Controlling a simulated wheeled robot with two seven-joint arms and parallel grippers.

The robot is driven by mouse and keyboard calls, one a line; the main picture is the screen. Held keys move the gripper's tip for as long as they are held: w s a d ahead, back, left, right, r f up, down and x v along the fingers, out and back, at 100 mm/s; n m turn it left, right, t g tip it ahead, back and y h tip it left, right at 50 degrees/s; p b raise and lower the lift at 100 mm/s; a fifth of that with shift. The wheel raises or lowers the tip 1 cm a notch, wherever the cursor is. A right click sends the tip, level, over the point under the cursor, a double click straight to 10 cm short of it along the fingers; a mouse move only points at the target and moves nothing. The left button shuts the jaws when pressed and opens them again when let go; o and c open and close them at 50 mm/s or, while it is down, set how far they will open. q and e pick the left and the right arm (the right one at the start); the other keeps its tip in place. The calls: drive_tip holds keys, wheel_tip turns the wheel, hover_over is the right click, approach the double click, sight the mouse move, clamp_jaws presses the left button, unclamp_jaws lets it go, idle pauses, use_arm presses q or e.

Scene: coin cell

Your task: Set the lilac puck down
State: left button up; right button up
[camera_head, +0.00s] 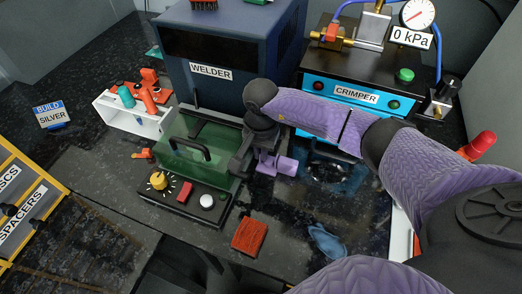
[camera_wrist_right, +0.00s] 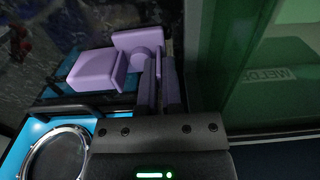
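The lilac puck (camera_head: 285,166) shows in the head view beside the front right of the green-lidded box. In the right wrist view the lilac puck (camera_wrist_right: 97,70) is a blocky body with a second square part joined by a rounded neck. My right gripper (camera_head: 250,158) comes down from the right, between the green box and the puck. In the right wrist view the right gripper (camera_wrist_right: 162,85) has its fingers close together, with a thin lilac part between them. Whether the puck touches the surface below cannot be told. My left gripper is not in view.
The green-lidded box (camera_head: 195,150) stands close left of the gripper, below the welder (camera_head: 225,55). The blue crimper (camera_head: 345,95) is behind right. A red-brown sponge (camera_head: 249,236) and a blue cloth (camera_head: 327,241) lie in front on the dark bench. A white rack (camera_head: 130,118) stands left.

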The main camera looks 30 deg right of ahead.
drive_tip(key=o, duration=0.4)
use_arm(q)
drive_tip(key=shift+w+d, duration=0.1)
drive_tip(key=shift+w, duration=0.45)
use_arm(e)
drive_tip(key=shift+r, duration=0.1)
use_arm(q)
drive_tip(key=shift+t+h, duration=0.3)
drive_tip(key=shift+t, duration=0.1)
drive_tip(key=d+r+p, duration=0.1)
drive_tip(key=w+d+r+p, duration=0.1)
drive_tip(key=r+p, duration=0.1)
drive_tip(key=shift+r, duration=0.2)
use_arm(e)
wheel_tip(320, 180, up, 12)
